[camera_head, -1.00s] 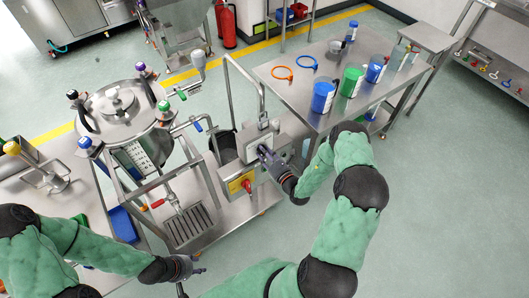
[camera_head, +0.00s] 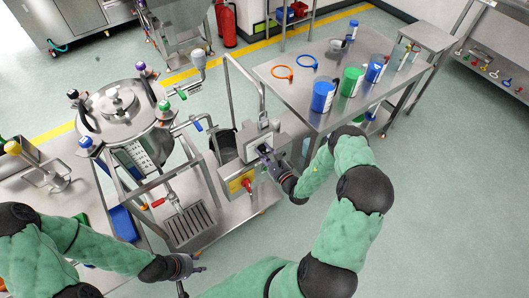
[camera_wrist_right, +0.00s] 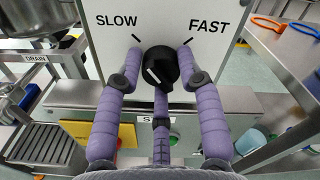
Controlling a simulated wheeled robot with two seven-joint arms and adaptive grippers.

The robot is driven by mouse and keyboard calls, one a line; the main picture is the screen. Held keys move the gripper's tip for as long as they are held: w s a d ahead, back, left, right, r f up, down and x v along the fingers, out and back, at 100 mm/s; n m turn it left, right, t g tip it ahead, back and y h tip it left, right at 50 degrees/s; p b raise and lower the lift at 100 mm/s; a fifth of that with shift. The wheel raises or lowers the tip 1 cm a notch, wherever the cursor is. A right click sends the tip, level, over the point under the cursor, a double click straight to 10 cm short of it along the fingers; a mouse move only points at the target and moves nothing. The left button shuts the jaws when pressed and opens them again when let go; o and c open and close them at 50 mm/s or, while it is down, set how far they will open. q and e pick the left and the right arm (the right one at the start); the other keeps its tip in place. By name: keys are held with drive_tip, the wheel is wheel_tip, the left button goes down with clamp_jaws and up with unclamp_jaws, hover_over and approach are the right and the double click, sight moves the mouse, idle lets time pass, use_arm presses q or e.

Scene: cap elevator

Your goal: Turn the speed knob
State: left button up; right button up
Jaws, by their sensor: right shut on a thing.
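The speed knob (camera_wrist_right: 160,66) is black with a white mark, on a pale panel between the words SLOW and FAST. The mark is on the knob's left part, on the SLOW side. My right gripper (camera_wrist_right: 158,60) has its purple fingers closed around the knob, one on each side and one below. In the head view my right gripper (camera_head: 266,153) is at the front of the steel control box (camera_head: 284,141) and hides the knob. My left gripper (camera_head: 192,268) hangs low at the bottom, away from the box; its finger opening is too small to tell.
A yellow plate with a red switch (camera_head: 241,182) is left of the right gripper. A lidded steel vessel (camera_head: 117,108) stands to the left. A steel table (camera_head: 310,88) with blue and green containers is behind. Green floor at right is clear.

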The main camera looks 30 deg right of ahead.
drive_tip(key=shift+w+d+r+n, duration=0.1)
drive_tip(key=shift+w+r+n, duration=0.2)
drive_tip(key=shift+n, duration=0.6)
drive_tip(key=shift+s, duration=0.1)
drive_tip(key=o, duration=1.1)
drive_tip(key=shift+a, duration=0.2)
drive_tip(key=shift+s+f, duration=0.1)
drive_tip(key=shift+f, duration=0.05)
drive_tip(key=shift+s, duration=0.25)
drive_tip(key=s, duration=0.7)
drive_tip(key=s+d, duration=0.1)
drive_tip(key=s, duration=0.3)
drive_tip(key=shift+s, duration=0.2)
